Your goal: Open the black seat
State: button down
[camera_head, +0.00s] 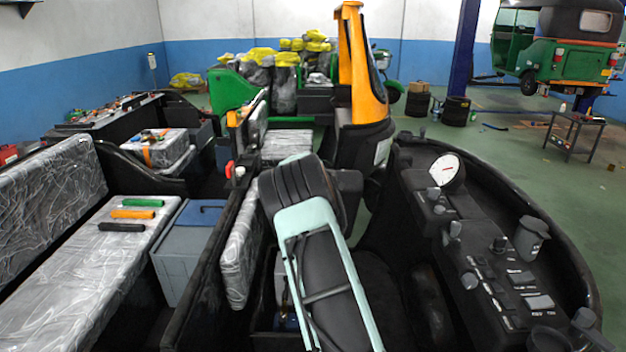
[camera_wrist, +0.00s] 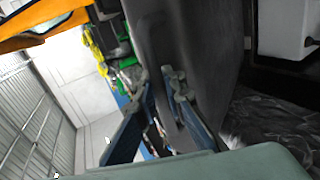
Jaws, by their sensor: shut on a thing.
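The black seat (camera_wrist: 205,45) shows in the wrist view as a dark, smooth slab that fills the upper middle. My gripper (camera_wrist: 160,84) has its two blue fingers on either side of a dark lip by this slab and is shut on it. In the head view my mint and black arm reaches forward over the driver's area and hides the gripper. A dark panel (camera_head: 350,188) shows just beyond the arm; I cannot tell for sure whether it is the same seat. The exact grip contact is partly hidden.
The dashboard (camera_head: 490,260) with a gauge and levers curves along the right. A grey patterned bench (camera_head: 75,270) with orange, green and black handles lies at left, beside a grey-blue box (camera_head: 185,255). An orange post (camera_head: 358,65) stands beyond the arm.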

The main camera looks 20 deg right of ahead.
jog(key=shift+a, duration=0.1)
jog(key=c, duration=2.3)
grip_release()
jog(key=shift+s, duration=0.15)
jog(key=v, duration=1.2)
jog(key=shift+r, duration=0.1)
